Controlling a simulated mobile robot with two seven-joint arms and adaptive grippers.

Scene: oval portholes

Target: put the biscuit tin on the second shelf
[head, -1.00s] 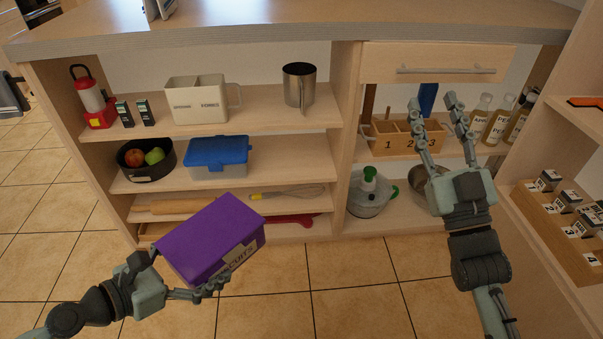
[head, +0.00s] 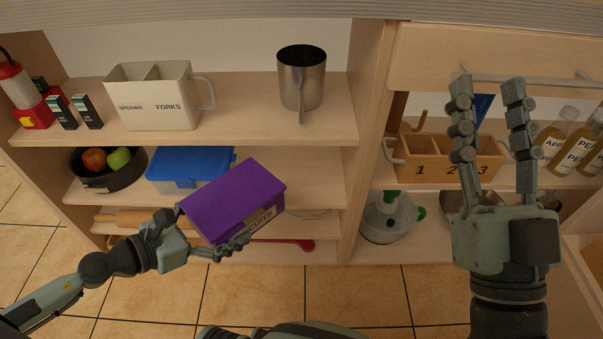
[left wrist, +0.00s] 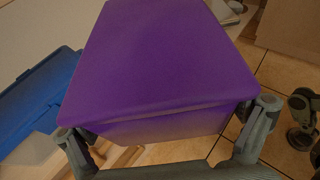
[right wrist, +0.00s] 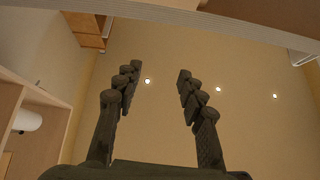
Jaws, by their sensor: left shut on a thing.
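The purple biscuit tin (head: 232,197) is held tilted in my left gripper (head: 204,232), in front of the left shelf bay. It fills the middle of the left wrist view (left wrist: 155,65), between the two fingers. In the head view it hides part of the second shelf (head: 313,185), counted from the top, and its right end is beside bare shelf. My right gripper (head: 491,88) is raised, open and empty, in front of the right bay below the drawer handle. The right wrist view shows its fingers apart with nothing between them.
A blue-lidded box (head: 190,163) and a black fruit bowl (head: 110,172) stand on the second shelf, left of the tin. A cutlery caddy (head: 158,100) and metal jug (head: 302,75) stand above. A rolling pin (head: 130,218) lies lower. The right part of the second shelf is clear.

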